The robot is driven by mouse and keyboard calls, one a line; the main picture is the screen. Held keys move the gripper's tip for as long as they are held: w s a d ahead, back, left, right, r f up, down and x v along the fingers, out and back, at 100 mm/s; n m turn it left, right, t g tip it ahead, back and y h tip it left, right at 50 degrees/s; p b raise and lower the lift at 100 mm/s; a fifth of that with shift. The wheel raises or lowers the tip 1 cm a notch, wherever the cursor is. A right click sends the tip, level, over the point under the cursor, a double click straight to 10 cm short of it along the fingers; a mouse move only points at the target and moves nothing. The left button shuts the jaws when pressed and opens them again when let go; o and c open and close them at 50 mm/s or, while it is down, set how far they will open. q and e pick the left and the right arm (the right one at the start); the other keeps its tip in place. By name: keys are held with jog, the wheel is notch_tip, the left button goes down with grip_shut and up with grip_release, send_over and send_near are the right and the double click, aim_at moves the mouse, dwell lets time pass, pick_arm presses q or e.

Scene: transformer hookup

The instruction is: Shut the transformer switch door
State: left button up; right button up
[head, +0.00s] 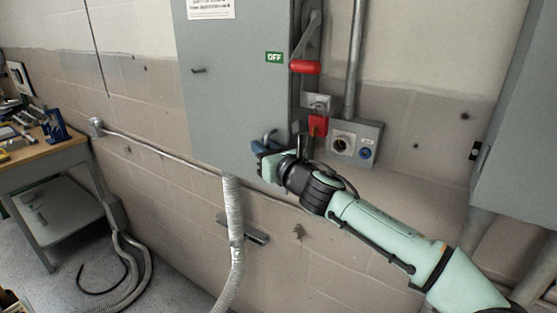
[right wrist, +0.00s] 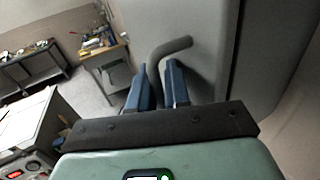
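The grey switch door (head: 232,100) fills the upper middle of the head view; I cannot tell whether it is flush or ajar. Its bent grey handle (right wrist: 168,48) shows in the right wrist view. My right gripper (head: 266,143) is at the lower right of the door in the head view. In the right wrist view, its blue fingers (right wrist: 158,82) stand close on both sides of the handle and appear shut on it. A green OFF label (head: 274,58) is on the door. My left gripper is out of view.
A red-gripped switch lever (head: 305,67) and a red padlock-like part (head: 318,125) are right of the door. An outlet box (head: 355,143) is beside my right wrist. A flexible conduit (head: 234,215) hangs below. A workbench (head: 50,157) stands at left.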

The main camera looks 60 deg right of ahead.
jog(key=p+v, duration=0.2)
jog(key=v, duration=1.1)
jog(key=shift+p, duration=0.3)
jog(key=shift+d, duration=0.1)
